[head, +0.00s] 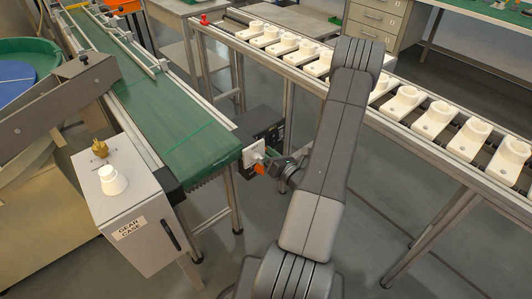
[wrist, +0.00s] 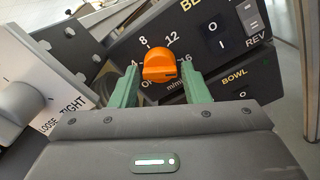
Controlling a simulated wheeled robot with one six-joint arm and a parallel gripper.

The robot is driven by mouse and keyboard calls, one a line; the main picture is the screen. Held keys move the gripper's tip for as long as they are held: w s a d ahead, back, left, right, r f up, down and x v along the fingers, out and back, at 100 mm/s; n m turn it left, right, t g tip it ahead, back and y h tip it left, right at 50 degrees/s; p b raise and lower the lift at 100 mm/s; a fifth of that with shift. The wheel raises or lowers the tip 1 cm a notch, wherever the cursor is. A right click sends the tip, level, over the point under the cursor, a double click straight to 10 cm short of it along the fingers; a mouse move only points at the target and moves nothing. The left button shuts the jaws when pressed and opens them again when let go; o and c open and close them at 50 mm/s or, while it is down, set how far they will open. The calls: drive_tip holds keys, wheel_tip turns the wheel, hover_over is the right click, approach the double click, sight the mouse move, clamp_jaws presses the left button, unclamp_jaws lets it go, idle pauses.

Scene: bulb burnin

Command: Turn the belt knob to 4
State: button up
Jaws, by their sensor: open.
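The belt knob is orange (wrist: 159,64) and sits on a dark control panel (wrist: 118,44) in the wrist view. Its printed scale shows 4 at the left, 8 and 12 above and 16 at the right. In the head view the knob (head: 259,169) shows small beside the green belt's end. My gripper (wrist: 160,80) is open, its green fingers on either side of the knob with small gaps showing. The head view shows my gripper (head: 280,166) close to the knob.
A white plate marked LOOSE and TIGHT (wrist: 62,82) with a knob stands left of the panel. A BOWL control (wrist: 235,80) and a rocker switch (wrist: 216,36) lie to the right. A rail of white sockets (head: 436,118) runs behind my arm; the gear case (head: 140,220) stands left.

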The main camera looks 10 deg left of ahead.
drive_tip(key=c, duration=0.7)
drive_tip(key=shift+f+n+b, duration=0.1)
drive_tip(key=shift+n+b, duration=0.3)
drive_tip(key=shift+b, duration=0.1)
drive_tip(key=shift+n+b, duration=9.65)
drive_tip(key=shift+n, duration=7.85)
